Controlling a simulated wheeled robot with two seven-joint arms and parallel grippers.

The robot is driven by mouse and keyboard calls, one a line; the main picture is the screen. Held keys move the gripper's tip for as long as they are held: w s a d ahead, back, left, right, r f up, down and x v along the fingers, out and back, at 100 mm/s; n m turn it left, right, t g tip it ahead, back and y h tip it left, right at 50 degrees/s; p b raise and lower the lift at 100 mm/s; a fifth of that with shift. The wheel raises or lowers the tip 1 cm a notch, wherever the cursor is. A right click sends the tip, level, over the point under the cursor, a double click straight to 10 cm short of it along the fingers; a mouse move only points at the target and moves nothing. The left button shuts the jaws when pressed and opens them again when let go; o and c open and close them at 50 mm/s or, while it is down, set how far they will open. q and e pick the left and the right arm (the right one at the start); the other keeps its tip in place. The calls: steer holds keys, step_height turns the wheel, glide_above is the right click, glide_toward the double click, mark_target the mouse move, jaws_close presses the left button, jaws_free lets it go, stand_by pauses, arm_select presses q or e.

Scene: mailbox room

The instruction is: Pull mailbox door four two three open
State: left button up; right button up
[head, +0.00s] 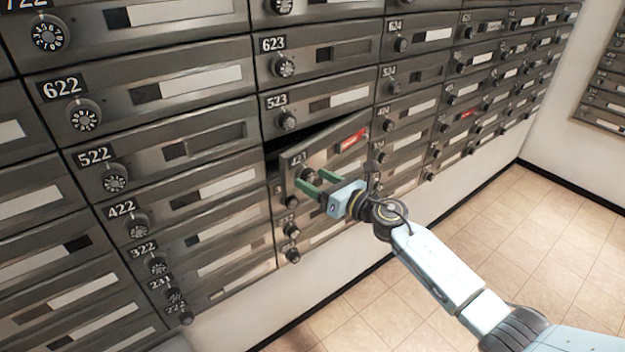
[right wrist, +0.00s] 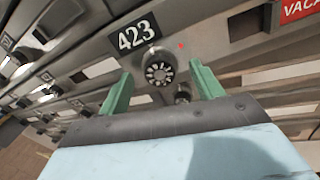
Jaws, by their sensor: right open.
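The mailbox door 423 (head: 330,158) stands partly open in the head view, tilted out from the wall with a dark gap along its top and left edge. It carries a red label (head: 352,140). In the right wrist view the number plate 423 (right wrist: 134,38) and the round dial knob (right wrist: 159,70) show up close. My right gripper (head: 312,183) is open, with its green fingers at the door's left part. In the right wrist view the fingers (right wrist: 160,88) stand on either side of the knob, apart from each other. My left gripper is not in view.
Closed doors surround it: 523 (head: 318,104) just above, 422 (head: 190,205) to the left, and smaller doors below. The tiled floor (head: 400,290) in front of the wall is clear. A second mailbox bank (head: 605,85) stands at the far right.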

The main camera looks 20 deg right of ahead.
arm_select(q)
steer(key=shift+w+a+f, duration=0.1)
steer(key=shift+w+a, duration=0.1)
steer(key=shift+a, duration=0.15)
arm_select(e)
steer(key=shift+x, duration=0.75)
steer(key=c, duration=1.4)
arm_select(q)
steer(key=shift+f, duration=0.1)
